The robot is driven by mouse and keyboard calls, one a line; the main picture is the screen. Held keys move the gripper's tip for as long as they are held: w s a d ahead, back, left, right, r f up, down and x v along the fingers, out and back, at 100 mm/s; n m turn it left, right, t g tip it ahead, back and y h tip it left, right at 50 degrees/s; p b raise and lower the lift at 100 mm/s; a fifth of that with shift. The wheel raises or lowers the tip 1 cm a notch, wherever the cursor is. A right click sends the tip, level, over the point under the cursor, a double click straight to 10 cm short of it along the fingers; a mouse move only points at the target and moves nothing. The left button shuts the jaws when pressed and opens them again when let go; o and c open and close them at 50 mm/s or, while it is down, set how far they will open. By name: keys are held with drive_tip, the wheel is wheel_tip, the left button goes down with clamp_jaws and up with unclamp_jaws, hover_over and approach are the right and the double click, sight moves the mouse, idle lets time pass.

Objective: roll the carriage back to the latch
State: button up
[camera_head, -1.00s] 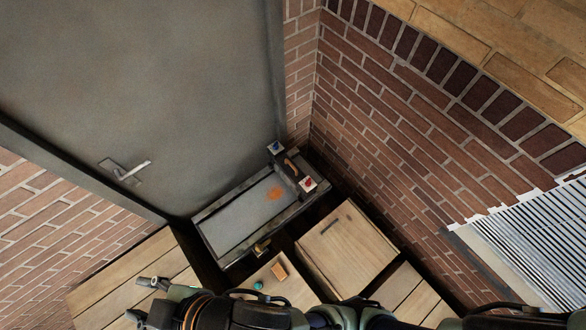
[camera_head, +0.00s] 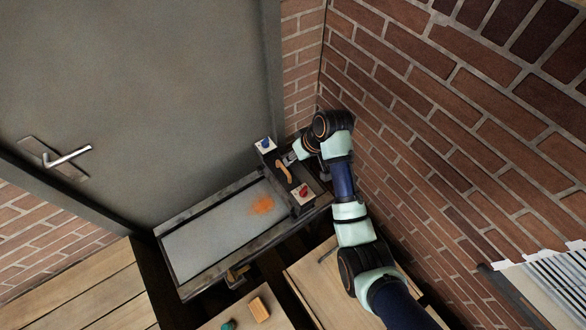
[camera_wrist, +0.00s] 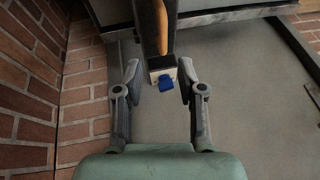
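The carriage (camera_head: 271,163) is a dark bar across the right part of a grey press bed (camera_head: 220,236). It has an orange handle (camera_head: 283,173), a blue knob (camera_head: 265,144) at its far end and a red knob (camera_head: 304,191) at its near end. My gripper (camera_head: 290,158) is beside the carriage on its wall side. In the wrist view my gripper (camera_wrist: 158,66) is open, its fingers apart on either side of the carriage end with the blue knob (camera_wrist: 162,82). I cannot tell if they touch it. A small brass-coloured fitting (camera_head: 237,276) on the bed's front edge may be the latch.
A grey door (camera_head: 140,90) stands behind the bed. A brick wall (camera_head: 430,120) is close on the right. Wooden tops (camera_head: 85,290) lie in front, with a wood block (camera_head: 259,309) and a green item (camera_head: 228,325).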

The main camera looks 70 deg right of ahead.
sight(283, 167)
drive_tip(key=b+x, duration=0.2)
drive_tip(key=x, duration=0.5)
drive_tip(key=shift+w+a+f, duration=0.1)
drive_tip(key=shift+w+f, duration=0.15)
drive_tip(key=shift+f, duration=0.05)
clamp_jaws()
